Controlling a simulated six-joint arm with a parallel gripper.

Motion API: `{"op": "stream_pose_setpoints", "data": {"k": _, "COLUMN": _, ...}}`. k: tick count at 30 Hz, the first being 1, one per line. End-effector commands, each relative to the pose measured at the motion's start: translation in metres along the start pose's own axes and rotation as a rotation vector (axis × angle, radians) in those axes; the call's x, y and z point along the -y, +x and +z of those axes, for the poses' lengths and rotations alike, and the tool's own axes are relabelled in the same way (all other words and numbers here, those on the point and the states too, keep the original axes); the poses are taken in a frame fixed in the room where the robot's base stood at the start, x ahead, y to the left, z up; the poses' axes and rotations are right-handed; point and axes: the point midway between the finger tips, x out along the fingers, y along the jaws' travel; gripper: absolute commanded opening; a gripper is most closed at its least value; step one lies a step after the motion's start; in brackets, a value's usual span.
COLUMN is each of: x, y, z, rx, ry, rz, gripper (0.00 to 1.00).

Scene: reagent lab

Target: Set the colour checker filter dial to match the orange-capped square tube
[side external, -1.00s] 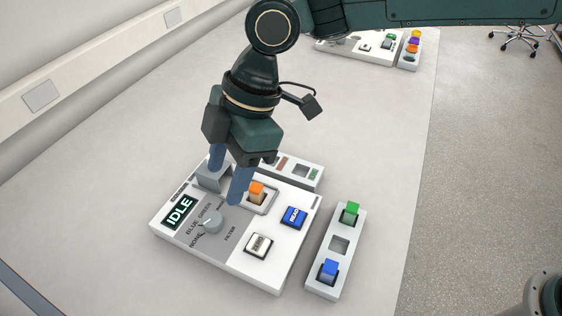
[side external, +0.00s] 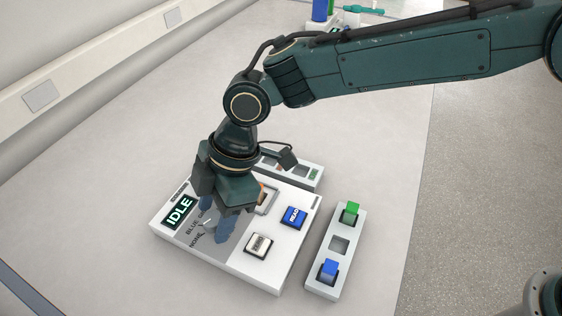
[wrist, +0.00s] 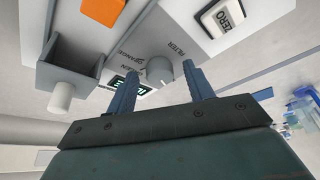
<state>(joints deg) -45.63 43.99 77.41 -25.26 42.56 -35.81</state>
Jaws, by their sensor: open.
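The colour checker (side external: 283,262) is a white box with a grey filter panel and a display reading IDLE. Its round grey filter dial (wrist: 160,70) shows between my fingers in the wrist view; in the side view my gripper mostly hides it. I cannot tell which label its pointer faces. My gripper (side external: 214,230) points down with its open blue fingers on either side of the dial; contact is not clear. The orange-capped square tube (wrist: 103,10) stands in the checker's socket, mostly hidden by my gripper in the side view.
A blue READ button (side external: 294,217) and a white ZERO button (side external: 258,245) are close on the checker's right. A rack (side external: 321,284) with green-capped and blue-capped tubes stands to the right. Another rack (side external: 314,172) lies behind. The bench left of the checker is clear.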

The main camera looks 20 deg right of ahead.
Motion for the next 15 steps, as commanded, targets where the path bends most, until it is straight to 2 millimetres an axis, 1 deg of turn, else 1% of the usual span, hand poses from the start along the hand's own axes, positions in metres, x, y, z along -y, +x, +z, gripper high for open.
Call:
{"op": "stream_pose_setpoints", "data": {"k": 1, "x": 0.0000, "y": 0.0000, "z": 0.0001, "rx": 0.000, "ry": 0.000, "rz": 0.000, "gripper": 0.52}}
{"op": "stream_pose_setpoints", "data": {"k": 5, "x": -0.0001, "y": -0.0001, "z": 0.0001, "rx": 0.000, "ry": 0.000, "rz": 0.000, "gripper": 0.27}}
{"op": "stream_pose_setpoints", "data": {"k": 6, "x": -0.0001, "y": -0.0002, "z": 0.0001, "rx": 0.000, "ry": 0.000, "rz": 0.000, "gripper": 0.19}}
{"op": "stream_pose_setpoints", "data": {"k": 8, "x": 0.0000, "y": -0.0002, "z": 0.0002, "rx": 0.000, "ry": 0.000, "rz": 0.000, "gripper": 0.07}}
{"op": "stream_pose_setpoints", "data": {"k": 15, "x": 0.0001, "y": -0.0003, "z": 0.0002, "rx": 0.000, "ry": 0.009, "rz": 0.003, "gripper": 0.07}}
